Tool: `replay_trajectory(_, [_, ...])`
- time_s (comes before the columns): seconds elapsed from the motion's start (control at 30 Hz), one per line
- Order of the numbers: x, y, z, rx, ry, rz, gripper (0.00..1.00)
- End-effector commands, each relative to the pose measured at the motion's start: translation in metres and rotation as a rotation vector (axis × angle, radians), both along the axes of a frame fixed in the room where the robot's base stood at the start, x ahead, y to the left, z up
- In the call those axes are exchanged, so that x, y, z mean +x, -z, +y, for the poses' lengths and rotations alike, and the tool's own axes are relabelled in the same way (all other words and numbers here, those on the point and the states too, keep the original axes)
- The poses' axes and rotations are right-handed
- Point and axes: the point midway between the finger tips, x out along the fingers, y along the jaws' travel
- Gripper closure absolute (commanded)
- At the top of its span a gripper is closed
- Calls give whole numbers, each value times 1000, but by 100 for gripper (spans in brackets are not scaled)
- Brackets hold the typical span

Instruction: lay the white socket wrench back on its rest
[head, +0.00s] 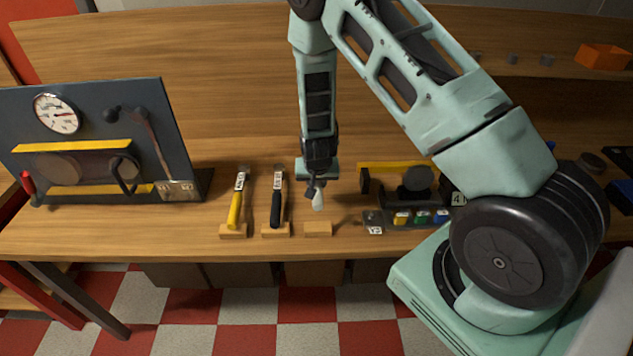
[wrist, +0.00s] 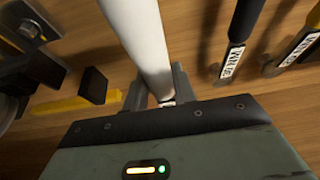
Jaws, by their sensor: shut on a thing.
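My gripper (head: 314,184) is shut on the white socket wrench (head: 318,201), whose pale handle end shows just below the fingers in the head view. In the wrist view the white handle (wrist: 143,35) runs up between the fingers of my gripper (wrist: 158,88). The wrench's far end is hidden by the gripper. A bare wooden rest block (head: 318,229) sits near the bench's front edge, just in front of and below the held wrench. I cannot tell the exact height of the wrench above the bench.
A yellow-handled wrench (head: 235,208) and a black-handled wrench (head: 276,207) lie on wooden blocks to the left. A yellow-topped fixture (head: 398,166) and a row of small coloured blocks (head: 420,217) stand close on the right. A gauge panel (head: 95,140) stands at far left.

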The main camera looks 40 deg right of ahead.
Motion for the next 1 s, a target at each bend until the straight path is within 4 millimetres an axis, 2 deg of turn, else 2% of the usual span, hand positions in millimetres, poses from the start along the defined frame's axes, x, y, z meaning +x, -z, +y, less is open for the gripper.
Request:
replay_trajectory(0.13, [-2,-1,2,1,1,-2,100])
replay_trajectory(0.7, [-1,53,1,1,1,-2,100])
replay_trajectory(1.0, [-1,56,1,1,1,-2,100])
